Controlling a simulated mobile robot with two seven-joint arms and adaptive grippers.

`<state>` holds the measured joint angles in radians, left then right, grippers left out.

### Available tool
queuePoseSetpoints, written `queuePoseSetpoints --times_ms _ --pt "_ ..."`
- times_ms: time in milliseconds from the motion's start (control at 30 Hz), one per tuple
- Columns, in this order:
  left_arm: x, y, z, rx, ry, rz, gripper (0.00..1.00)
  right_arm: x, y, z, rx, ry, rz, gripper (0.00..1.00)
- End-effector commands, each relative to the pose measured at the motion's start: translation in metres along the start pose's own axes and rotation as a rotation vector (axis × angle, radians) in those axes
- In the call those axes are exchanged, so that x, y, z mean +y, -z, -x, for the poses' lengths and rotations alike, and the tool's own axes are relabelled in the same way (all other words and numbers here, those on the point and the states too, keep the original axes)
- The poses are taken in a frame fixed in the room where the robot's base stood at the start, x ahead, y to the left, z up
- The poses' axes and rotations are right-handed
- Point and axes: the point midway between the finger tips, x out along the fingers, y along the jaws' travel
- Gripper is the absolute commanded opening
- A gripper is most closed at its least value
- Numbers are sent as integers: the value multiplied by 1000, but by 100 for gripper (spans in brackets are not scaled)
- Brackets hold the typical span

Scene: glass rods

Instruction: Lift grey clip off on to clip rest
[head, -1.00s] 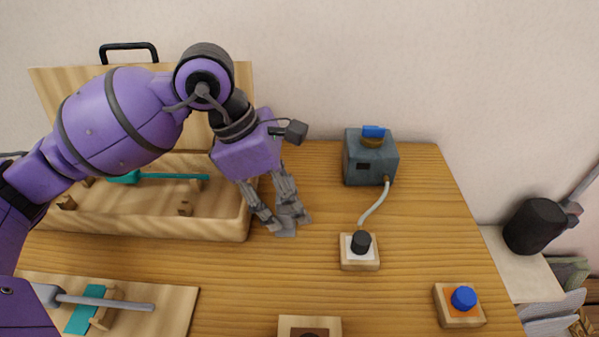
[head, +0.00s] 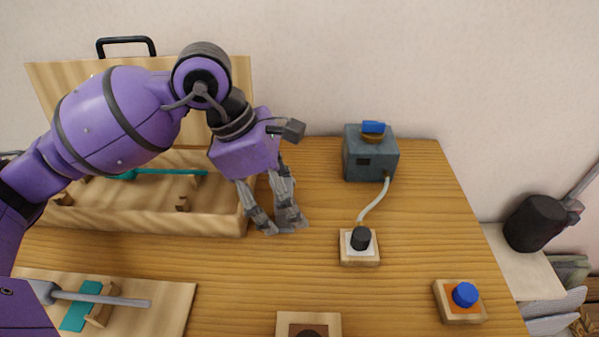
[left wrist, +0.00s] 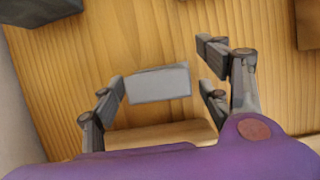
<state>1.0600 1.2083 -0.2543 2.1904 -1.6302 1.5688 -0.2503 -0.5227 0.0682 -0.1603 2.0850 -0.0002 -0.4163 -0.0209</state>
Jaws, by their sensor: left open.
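My left gripper (head: 276,228) is open, pointing down over the table just right of the wooden case. In the left wrist view its fingers (left wrist: 165,85) are spread, and a pale grey flat plate (left wrist: 158,84) shows between them, close to the left finger. I cannot tell whether this plate is the grey clip or part of the finger, nor whether it is touched. I cannot make out a clip rest for certain. My right gripper is not in view.
The open wooden case (head: 150,219) stands at left, a board (head: 165,315) with a grey rod (head: 105,299) in front. A grey box (head: 370,160) is wired to a black knob (head: 361,239). A blue button (head: 465,294) is front right. The table's middle is clear.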

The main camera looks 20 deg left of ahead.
Motion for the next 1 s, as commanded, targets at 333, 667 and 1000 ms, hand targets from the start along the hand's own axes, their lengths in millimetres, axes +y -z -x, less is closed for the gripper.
queuePoseSetpoints --times_ms 333,667,1000 --pt "1 0 61 1 -6 0 69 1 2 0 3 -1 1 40" --pt "1 0 113 1 -4 0 69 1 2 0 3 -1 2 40" --pt "0 0 119 0 -1 -1 69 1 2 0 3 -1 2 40"
